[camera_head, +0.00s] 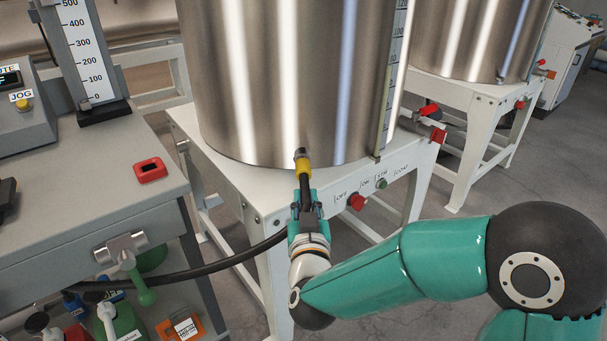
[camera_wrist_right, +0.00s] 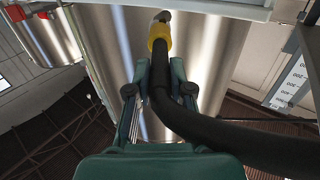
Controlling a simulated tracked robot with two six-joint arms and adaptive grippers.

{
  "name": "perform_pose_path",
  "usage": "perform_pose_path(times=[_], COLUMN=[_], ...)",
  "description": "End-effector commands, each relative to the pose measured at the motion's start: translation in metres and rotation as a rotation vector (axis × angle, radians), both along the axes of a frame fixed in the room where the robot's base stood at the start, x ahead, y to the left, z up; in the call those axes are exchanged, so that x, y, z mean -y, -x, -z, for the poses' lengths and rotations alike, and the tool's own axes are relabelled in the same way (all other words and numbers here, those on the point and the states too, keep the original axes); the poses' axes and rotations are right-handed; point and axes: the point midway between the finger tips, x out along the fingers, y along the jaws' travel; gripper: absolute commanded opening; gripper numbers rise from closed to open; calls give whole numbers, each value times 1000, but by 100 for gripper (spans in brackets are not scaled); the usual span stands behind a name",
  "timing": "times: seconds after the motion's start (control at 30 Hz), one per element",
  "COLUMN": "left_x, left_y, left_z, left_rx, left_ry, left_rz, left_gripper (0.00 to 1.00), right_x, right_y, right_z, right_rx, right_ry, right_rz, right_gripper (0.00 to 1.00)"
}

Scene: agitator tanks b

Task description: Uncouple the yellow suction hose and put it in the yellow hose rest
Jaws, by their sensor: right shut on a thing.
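The suction hose is a black hose (camera_head: 245,253) with a yellow collar (camera_head: 303,168) at its end. The collar sits at a metal fitting (camera_head: 301,153) low on the front of the near steel tank (camera_head: 280,80); the two appear to touch. My right gripper (camera_head: 306,205) is shut on the black hose just below the collar. The wrist view shows the fingers (camera_wrist_right: 160,75) on both sides of the hose, with the yellow collar (camera_wrist_right: 158,38) beyond the tips. I cannot make out a yellow hose rest. My left gripper is out of view.
The tank stands on a white frame (camera_head: 240,180) with a red knob (camera_head: 356,202) and a green button (camera_head: 381,184) right of my gripper. A grey bench (camera_head: 80,190) at left carries a red holder (camera_head: 150,169). Bottles fill the shelf below. A second tank (camera_head: 480,35) stands behind.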

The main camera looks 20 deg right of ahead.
Motion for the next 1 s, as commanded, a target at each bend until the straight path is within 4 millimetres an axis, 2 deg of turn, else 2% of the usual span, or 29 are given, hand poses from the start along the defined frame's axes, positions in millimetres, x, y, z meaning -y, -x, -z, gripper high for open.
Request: perform_pose_path(times=[0.23,0.6,1.0], left_x=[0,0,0], left_y=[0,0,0], left_z=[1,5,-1], left_rx=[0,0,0], left_ry=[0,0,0], left_rz=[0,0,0], left_gripper=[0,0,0], right_x=[-2,-7,-7], right_y=[4,28,28], right_z=[0,0,-5], right_rx=[2,1,1], right_ry=[0,-1,0], right_rz=[-1,0,0], right_gripper=[0,0,0])
